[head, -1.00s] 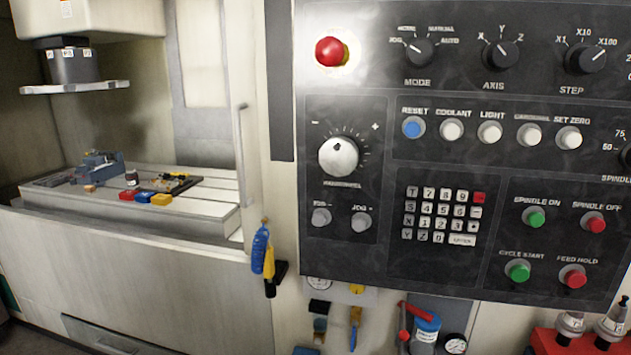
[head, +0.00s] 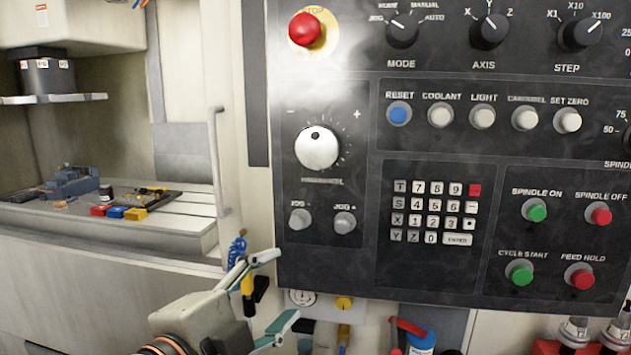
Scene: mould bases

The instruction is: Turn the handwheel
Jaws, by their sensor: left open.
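The handwheel (head: 317,148) is a round white knob with a dark dot near its top, set in a dial ring on the left part of the black control panel (head: 350,258). Its label below is blurred. My left gripper (head: 283,287) is in the lower left, below the handwheel and near the panel's lower left corner. Its two fingers are spread, with nothing between them, and it is apart from the handwheel in the picture. My right gripper is not in view.
A red stop button (head: 307,30) sits above the handwheel, and two jog buttons (head: 301,219) sit below it. A keypad (head: 436,212) is to the right. A vertical door handle (head: 218,160) stands to the left. Hoses and a blue canister (head: 421,342) are below the panel.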

